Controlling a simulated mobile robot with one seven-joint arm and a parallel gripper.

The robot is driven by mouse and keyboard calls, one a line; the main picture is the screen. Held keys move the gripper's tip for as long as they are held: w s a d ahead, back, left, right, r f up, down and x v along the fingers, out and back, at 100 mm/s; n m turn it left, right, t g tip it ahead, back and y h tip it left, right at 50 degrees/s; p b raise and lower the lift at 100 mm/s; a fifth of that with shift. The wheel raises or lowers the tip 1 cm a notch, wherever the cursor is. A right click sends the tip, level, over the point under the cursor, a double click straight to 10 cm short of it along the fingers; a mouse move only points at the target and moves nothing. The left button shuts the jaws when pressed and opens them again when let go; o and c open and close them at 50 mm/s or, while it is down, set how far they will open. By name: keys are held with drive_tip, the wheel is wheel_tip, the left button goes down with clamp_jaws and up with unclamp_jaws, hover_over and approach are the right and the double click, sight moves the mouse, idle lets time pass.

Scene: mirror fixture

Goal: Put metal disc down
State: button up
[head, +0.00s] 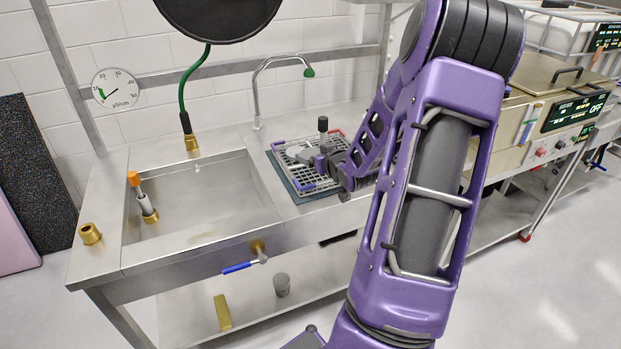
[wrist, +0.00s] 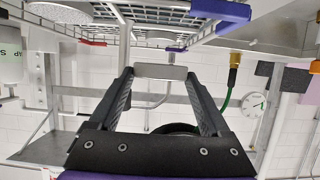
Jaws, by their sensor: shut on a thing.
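My gripper (wrist: 160,74) is shut on the metal disc (wrist: 160,71), which shows edge-on as a pale grey bar between the two dark fingertips in the wrist view. In the head view my gripper (head: 318,160) is over the wire basket (head: 310,187), which has blue handles and lies on a dark mat on the steel counter. Pale grey shapes (head: 296,153) show by the fingers there; I cannot tell which of them is the held disc. The wrist view is upside down, with the basket (wrist: 150,20) along its top. Any contact between disc and basket is unclear.
A steel sink (head: 205,205) lies left of the basket, with an orange-topped tool (head: 142,195) in it. A curved tap (head: 257,85) stands behind. A dark knob (head: 323,125) rises at the basket's far side. My arm hides the counter on the right.

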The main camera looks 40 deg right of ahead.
sight(314, 181)
drive_tip(key=shift+f+b, duration=0.55)
drive_tip(key=shift+f, duration=2.55)
drive_tip(key=shift+f, duration=0.15)
drive_tip(key=o, duration=1.3)
drive_tip(key=shift+r, duration=0.3)
drive_tip(key=p+v, duration=0.1)
drive_tip(key=v, duration=1.1)
drive_tip(key=shift+f+p, duration=0.2)
drive_tip(key=shift+p, duration=0.2)
